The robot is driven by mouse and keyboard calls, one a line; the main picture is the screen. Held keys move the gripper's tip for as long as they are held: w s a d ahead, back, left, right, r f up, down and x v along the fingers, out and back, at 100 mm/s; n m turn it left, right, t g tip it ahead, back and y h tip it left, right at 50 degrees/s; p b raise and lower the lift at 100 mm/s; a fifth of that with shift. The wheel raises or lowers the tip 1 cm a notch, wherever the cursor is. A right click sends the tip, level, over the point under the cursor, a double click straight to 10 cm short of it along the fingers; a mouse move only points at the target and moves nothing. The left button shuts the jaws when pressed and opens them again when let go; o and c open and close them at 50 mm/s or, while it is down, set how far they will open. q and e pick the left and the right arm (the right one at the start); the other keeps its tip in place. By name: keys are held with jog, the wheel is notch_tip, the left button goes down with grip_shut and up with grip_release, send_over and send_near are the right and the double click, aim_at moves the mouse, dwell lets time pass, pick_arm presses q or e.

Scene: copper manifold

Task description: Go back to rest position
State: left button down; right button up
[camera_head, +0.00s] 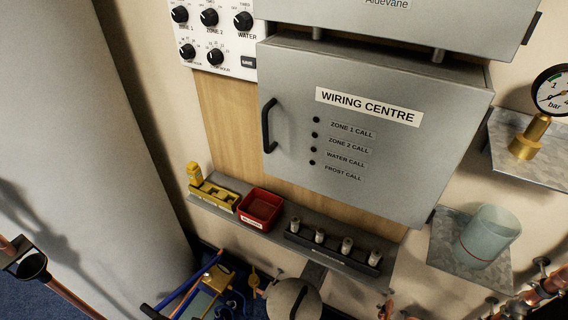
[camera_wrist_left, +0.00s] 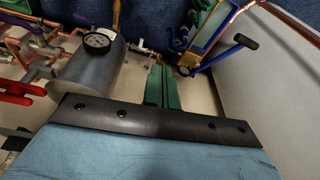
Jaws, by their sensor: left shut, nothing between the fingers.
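The left wrist view shows my left gripper (camera_wrist_left: 161,72) as two dark green fingers lying side by side, closed with nothing between them. They point toward the floor area between a grey cylinder (camera_wrist_left: 88,72) with a dial gauge and a yellow-and-blue tool (camera_wrist_left: 203,42). I cannot tell how far the fingertips are from these things. No gripper shows clearly in the head view. My right gripper is in neither view.
A wiring centre box (camera_head: 375,125) hangs on the wall. Below it, a grey shelf (camera_head: 275,235) holds a red tray (camera_head: 261,208), a yellow holder (camera_head: 214,196) and several small fittings. Right are a pressure gauge (camera_head: 552,90) and a cup (camera_head: 490,235). Copper pipes (camera_head: 530,292) run lower right.

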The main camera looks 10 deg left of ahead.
pick_arm(q)
jog(key=s+a+f+g, duration=0.1)
jog(key=s+f, duration=0.8)
jog(key=f, duration=0.4)
jog(key=s+a+f+g, duration=0.1)
jog(key=s+a+f, duration=0.1)
jog(key=s+f, duration=0.8)
notch_tip(320, 180, down, 3)
jog(key=shift+s+a+f, duration=0.15)
jog(key=shift+f, duration=0.05)
